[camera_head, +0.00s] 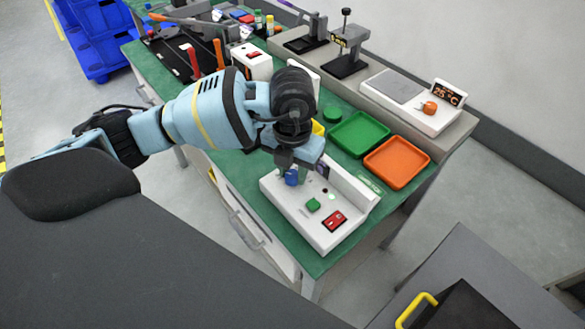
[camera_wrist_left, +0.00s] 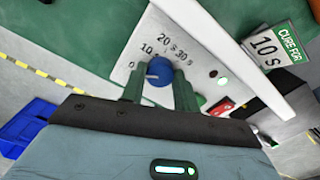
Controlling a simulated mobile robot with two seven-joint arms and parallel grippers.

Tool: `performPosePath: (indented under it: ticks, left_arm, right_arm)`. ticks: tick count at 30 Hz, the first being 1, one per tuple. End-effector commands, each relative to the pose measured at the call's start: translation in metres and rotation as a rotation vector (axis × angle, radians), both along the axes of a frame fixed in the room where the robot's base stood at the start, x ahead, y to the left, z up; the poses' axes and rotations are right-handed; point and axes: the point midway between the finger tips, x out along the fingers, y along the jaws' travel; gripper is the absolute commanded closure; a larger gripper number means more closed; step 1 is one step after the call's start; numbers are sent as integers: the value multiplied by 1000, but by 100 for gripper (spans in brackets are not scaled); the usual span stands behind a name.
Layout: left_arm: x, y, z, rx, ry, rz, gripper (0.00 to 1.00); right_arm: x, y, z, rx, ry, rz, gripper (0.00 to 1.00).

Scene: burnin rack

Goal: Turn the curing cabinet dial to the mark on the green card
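The curing cabinet (camera_head: 335,213) is a white box on the green bench top, with a green button (camera_head: 313,205) and a red switch (camera_head: 334,220). Its blue dial (camera_head: 291,178) shows clearly in the left wrist view (camera_wrist_left: 159,71), beside marks 0, 10 s, 20 s and 30 s. The white line on the dial points left, roughly towards the 0 side. The green-and-white card (camera_wrist_left: 273,47) reads "CURE FOR 10 S". My left gripper (camera_wrist_left: 159,82) has a finger on each side of the dial, seemingly touching it. My right gripper is out of view.
A green tray (camera_head: 359,134) and an orange tray (camera_head: 396,162) lie behind the cabinet. A white device with a 25 °C display (camera_head: 449,93) stands further back. Blue bins (camera_head: 97,32) are at the far left. A yellow handle (camera_head: 416,309) shows at lower right.

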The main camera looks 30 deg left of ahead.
Motion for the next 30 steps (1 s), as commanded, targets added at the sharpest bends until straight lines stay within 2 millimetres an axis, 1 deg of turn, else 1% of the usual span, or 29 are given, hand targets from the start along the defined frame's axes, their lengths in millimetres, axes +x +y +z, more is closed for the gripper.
performPosePath:
  ticks: [1,3,5,11,17,23,30]
  left_arm:
    - [0,0,0,0,0,0,77]
    - [0,0,0,0,0,0,86]
    - [0,0,0,0,0,0,93]
    - [0,0,0,0,0,-14,93]
    - [0,0,0,0,0,-85,93]
    - [0,0,0,1,2,-230,93]
    - [0,0,0,0,2,-446,93]
  right_arm:
    - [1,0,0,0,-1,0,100]
    - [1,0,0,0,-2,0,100]
    - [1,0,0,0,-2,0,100]
    - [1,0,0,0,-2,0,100]
    - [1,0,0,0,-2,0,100]
    - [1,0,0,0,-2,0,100]
    - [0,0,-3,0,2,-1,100]
